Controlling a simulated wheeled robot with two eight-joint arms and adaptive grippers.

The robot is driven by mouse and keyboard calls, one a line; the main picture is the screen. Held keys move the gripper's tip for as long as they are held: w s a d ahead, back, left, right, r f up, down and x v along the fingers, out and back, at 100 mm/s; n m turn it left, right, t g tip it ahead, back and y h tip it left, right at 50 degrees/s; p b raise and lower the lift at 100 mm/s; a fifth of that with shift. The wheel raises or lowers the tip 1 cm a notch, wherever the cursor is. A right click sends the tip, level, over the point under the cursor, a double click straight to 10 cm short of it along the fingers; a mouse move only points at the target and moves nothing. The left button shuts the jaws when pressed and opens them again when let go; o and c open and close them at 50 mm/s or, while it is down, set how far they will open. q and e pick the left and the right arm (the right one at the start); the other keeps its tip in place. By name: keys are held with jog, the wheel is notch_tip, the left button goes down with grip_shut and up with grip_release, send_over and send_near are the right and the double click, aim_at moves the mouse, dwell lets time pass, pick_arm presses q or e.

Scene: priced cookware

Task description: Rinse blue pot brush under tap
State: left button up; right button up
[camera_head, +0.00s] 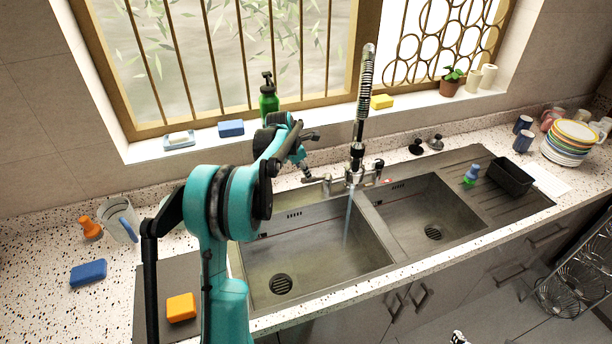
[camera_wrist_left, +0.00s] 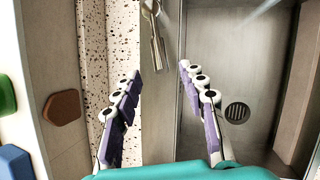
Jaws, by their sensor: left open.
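The blue pot brush (camera_head: 470,175) stands on the drainboard right of the sink, beside a black tub. The metal tap (camera_head: 355,165) stands behind the sink, and a thin stream of water (camera_head: 348,222) falls from it into the left basin (camera_head: 310,245). My left gripper (camera_head: 305,172) is behind the left basin, near the left end of the tap fitting. In the left wrist view the left gripper (camera_wrist_left: 160,72) is open and empty, with a metal tap lever (camera_wrist_left: 158,45) just beyond its fingertips. Only a small white and black piece of what seems my right gripper (camera_head: 459,338) shows at the bottom edge.
An orange brush (camera_head: 90,228), a clear container (camera_head: 119,228), a blue sponge (camera_head: 88,272) and an orange sponge (camera_head: 181,307) lie at left. A green bottle (camera_head: 268,100) stands on the sill. The black tub (camera_head: 511,178) and stacked plates (camera_head: 572,140) are at right. Both basins look empty.

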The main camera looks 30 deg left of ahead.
pick_arm(q)
jog(key=shift+v, duration=2.1)
jog(key=s+d+r+m+b, duration=0.2)
jog(key=s+d+m+b, duration=0.3)
jog(key=s+d+m, duration=1.1)
jog(key=s+d+f+m+t+b, duration=0.1)
jog(key=s+d+f+m+b, duration=0.1)
jog(key=s+d+f+m, duration=0.2)
jog(key=s+d+f+m+t+b, duration=0.1)
jog(key=s+d+f+m, duration=0.4)
jog(key=s+m, duration=0.5)
notch_tip(320, 180, down, 2)
jog(key=shift+s+f+b, duration=0.1)
jog(key=shift+s+b, duration=0.5)
jog(key=shift+s, duration=0.2)
